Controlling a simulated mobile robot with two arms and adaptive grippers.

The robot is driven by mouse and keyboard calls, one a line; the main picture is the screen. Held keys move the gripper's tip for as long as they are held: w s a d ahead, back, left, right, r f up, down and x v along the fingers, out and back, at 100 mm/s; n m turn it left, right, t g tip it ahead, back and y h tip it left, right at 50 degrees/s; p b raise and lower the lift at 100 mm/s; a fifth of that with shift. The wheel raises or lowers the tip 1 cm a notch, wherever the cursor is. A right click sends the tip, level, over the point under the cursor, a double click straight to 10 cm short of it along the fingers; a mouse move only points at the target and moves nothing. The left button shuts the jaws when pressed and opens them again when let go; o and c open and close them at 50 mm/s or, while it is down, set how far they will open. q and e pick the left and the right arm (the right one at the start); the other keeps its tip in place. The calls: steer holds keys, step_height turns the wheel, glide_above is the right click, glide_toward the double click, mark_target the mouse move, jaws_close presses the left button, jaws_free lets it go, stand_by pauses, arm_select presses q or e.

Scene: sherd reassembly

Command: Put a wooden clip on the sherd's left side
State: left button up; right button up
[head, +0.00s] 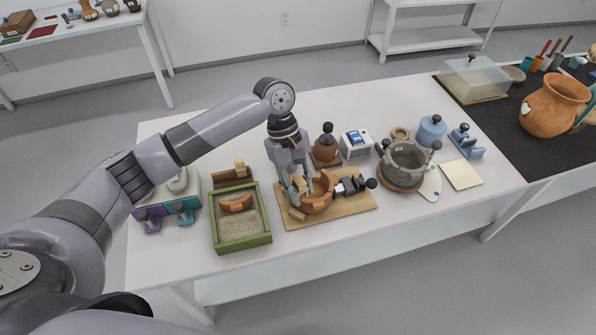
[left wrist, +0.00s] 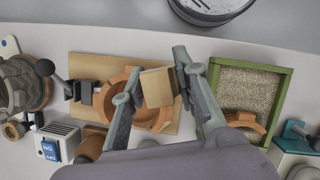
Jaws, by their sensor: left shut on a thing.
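My left gripper (head: 294,199) is shut on a light wooden clip (left wrist: 157,88), which shows between the fingers in the left wrist view. It is low over the wooden board (head: 345,207), at the left side of the curved orange clay sherd (head: 321,197). The sherd lies on the board beside a black clamp (head: 350,185). In the wrist view the clip overlaps the sherd (left wrist: 112,90); I cannot tell whether it grips the edge. The fingers hide part of the sherd in the head view. My right gripper is not in view.
A green sand tray (head: 240,249) holding another orange sherd (head: 236,203) stands left of the board. A brown wooden rack (head: 232,178) is behind it. The table's front strip is clear.

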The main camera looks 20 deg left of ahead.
mark_target(301, 182)
arm_select(q)
steer(key=w+f+n, duration=0.1)
steer(key=w+f+n+t, duration=0.1)
steer(key=f+n, duration=0.1)
steer(key=w+f+n+t, duration=0.1)
steer(key=f+n, duration=0.1)
steer(key=shift+w+a+h, duration=0.35)
steer(key=shift+a+h, duration=0.05)
steer(key=shift+f+b, duration=0.45)
steer(key=shift+b, duration=0.4)
steer(key=shift+r+p, duration=0.2)
steer(key=shift+p, duration=0.15)
steer(key=shift+f+p, duration=0.2)
steer(key=shift+p, duration=0.2)
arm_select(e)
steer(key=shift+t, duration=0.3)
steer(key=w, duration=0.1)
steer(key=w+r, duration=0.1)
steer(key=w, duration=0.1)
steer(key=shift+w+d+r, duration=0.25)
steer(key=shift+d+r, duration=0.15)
arm_select(q)
steer(key=shift+s+f, duration=0.1)
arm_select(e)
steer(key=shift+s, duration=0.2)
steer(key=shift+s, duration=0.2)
